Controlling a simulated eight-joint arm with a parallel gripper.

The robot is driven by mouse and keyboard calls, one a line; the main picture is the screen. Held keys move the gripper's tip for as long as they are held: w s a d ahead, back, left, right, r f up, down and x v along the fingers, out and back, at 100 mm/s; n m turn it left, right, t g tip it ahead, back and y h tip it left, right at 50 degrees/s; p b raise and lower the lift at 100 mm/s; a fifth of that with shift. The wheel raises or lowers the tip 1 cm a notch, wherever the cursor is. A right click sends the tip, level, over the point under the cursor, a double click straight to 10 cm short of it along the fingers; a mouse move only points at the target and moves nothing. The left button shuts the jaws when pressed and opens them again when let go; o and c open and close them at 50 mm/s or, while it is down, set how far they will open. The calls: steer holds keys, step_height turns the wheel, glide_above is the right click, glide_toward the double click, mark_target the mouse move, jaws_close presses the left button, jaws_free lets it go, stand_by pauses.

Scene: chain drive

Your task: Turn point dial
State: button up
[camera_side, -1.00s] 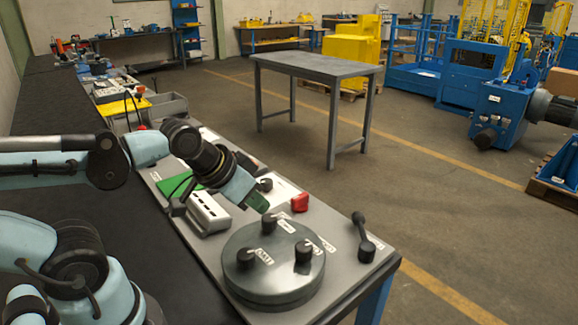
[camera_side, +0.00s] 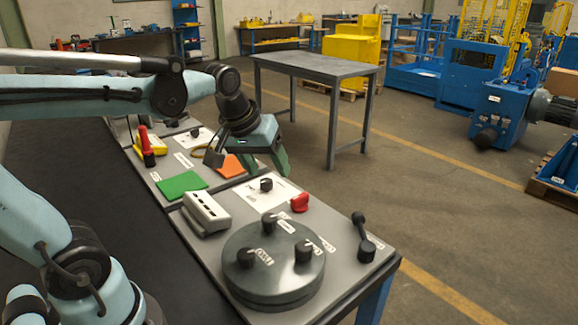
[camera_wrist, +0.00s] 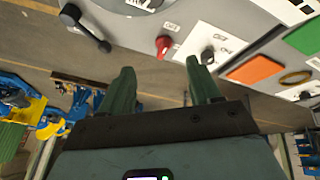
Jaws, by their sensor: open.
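A black dial with a white pointer mark (camera_side: 266,184) sits on a white plate on the grey panel, between the orange pad and the red knob. In the wrist view the dial (camera_wrist: 208,56) is just past the tip of the right-hand finger. My gripper (camera_side: 249,166) is above the panel, behind the dial in the side view, with its fingers spread and nothing between them. In the wrist view my gripper (camera_wrist: 160,68) shows two green fingers wide apart, apparently not touching the dial. Other black knobs are present, so which one is the point dial is not certain.
A red knob (camera_side: 299,203), a black lever (camera_side: 362,238) and a round grey turntable with several knobs (camera_side: 273,280) stand nearby. A white switch box (camera_side: 206,213), a green pad (camera_side: 181,186) and an orange pad (camera_side: 238,164) are on the panel. The panel's right edge borders open floor.

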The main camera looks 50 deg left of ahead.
steer(key=w+a+r+n+g, duration=0.1)
steer(key=w+a+n+g, duration=0.1)
steer(key=w+a+n, duration=0.45)
steer(key=n+g, duration=0.3)
steer(key=n, duration=0.5)
glide_above(267, 181)
step_height(267, 181, down, 4)
steer(key=shift+h, duration=0.3)
step_height(267, 181, down, 11)
steer(key=shift+f, duration=0.15)
steer(key=shift+c, duration=0.4)
steer(key=c, duration=1)
